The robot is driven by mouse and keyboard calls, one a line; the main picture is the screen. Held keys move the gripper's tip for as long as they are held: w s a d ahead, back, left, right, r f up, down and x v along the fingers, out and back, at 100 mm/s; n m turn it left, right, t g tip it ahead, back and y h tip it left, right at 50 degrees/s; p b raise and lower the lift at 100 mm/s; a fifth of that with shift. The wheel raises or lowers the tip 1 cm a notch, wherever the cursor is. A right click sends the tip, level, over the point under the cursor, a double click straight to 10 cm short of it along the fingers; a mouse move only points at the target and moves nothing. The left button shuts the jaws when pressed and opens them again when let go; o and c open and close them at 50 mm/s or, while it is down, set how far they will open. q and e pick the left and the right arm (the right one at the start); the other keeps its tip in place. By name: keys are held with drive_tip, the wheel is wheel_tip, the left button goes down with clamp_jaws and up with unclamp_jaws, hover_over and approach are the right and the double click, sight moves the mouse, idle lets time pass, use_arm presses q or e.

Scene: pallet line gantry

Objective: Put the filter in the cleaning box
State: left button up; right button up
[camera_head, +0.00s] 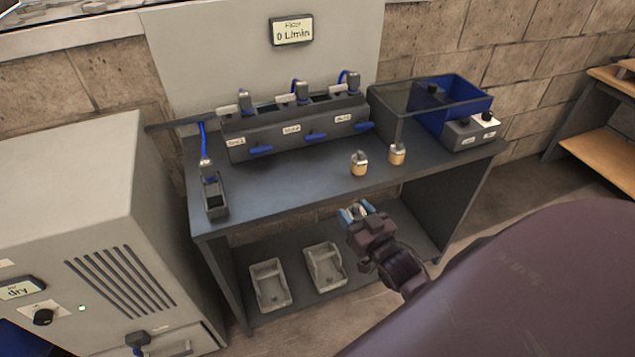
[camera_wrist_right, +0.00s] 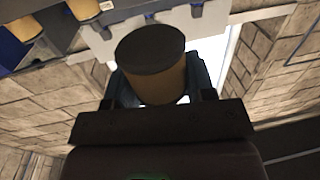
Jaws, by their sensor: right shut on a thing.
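My right gripper (camera_head: 356,213) is in front of the table's front edge, above the lower shelf. It is shut on a filter (camera_wrist_right: 152,78), a tan cylinder with a dark round end, seen between the fingers in the right wrist view. In the head view the held filter is mostly hidden by the gripper. A box with blue and see-through walls (camera_head: 468,92) stands at the table's back right, apart from the gripper; it looks like the cleaning box. A dark object (camera_head: 433,89) shows at its top. My left gripper is not in view.
Two similar tan filters (camera_head: 359,166) (camera_head: 397,154) stand on the table (camera_head: 290,191). A dark manifold with blue handles (camera_head: 290,129) is behind them. A knobbed control unit (camera_head: 470,134) adjoins the box. Two grey trays (camera_head: 270,284) (camera_head: 324,266) lie on the lower shelf. A grey cabinet (camera_head: 85,215) stands left.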

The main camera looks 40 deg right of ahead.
drive_tip(key=w, duration=0.6)
drive_tip(key=w+d, duration=0.1)
drive_tip(key=w, duration=0.5)
drive_tip(key=w+b, duration=0.1)
drive_tip(key=w, duration=0.5)
drive_tip(key=shift+w+d, duration=0.1)
drive_tip(key=shift+d, duration=0.3)
drive_tip(key=shift+f, duration=0.5)
drive_tip(key=shift+f, duration=0.25)
drive_tip(key=o, duration=0.9)
